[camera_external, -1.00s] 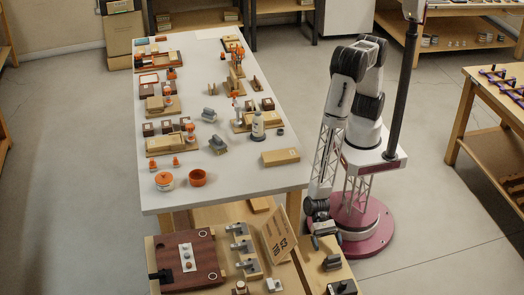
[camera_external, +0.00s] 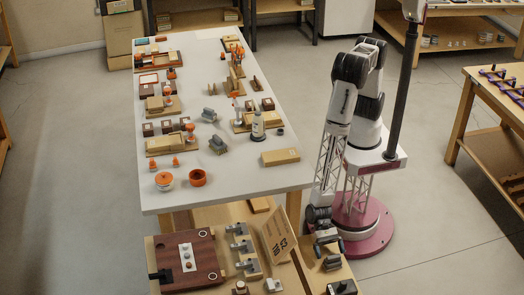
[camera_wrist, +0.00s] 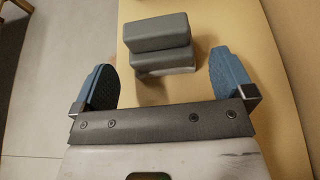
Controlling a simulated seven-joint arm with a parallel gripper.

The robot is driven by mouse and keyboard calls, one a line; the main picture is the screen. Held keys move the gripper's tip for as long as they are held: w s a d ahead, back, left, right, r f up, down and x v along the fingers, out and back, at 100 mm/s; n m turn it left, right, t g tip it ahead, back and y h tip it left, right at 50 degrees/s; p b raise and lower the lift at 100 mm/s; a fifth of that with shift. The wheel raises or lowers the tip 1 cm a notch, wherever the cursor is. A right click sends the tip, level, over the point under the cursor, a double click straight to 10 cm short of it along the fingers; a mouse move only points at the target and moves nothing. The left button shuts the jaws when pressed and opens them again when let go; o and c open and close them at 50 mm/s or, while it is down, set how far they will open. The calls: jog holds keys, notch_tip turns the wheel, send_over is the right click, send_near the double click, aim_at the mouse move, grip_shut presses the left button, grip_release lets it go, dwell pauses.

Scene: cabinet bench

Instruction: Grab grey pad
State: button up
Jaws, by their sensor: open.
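The grey pad (camera_wrist: 158,36) is a dark grey, stepped block with rounded edges, seen in the wrist view on a pale wooden surface. In the external view the likely same grey piece (camera_external: 331,263) lies on the wooden bench just below my gripper. My gripper (camera_wrist: 163,65) is open, with one blue ribbed finger on each side. The pad lies ahead of the gap between the fingers, its near end reaching between the fingertips. No finger touches it. In the external view my gripper (camera_external: 328,246) hangs low at the bench edge, with blue fingertips.
A dark grey piece (camera_external: 342,286) lies nearer the camera. The large white table (camera_external: 225,183) with several items stands behind. The floor shows left of the wooden surface in the wrist view.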

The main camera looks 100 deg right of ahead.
aim_at(334, 256)
jog(key=shift+x, duration=2)
jog(key=c, duration=0.8)
jog(key=shift+r, duration=0.15)
jog(key=shift+w+r, duration=0.1)
jog(key=shift+r, duration=1.55)
jog(key=s+d, duration=0.3)
jog(key=d, duration=0.1)
jog(key=s+d+r, duration=0.1)
jog(key=s+d, duration=0.2)
jog(key=d, duration=0.2)
jog(key=s+d, duration=0.2)
jog(key=d, duration=0.2)
jog(key=shift+s+d+r, duration=0.25)
jog(key=shift+s, duration=0.15)
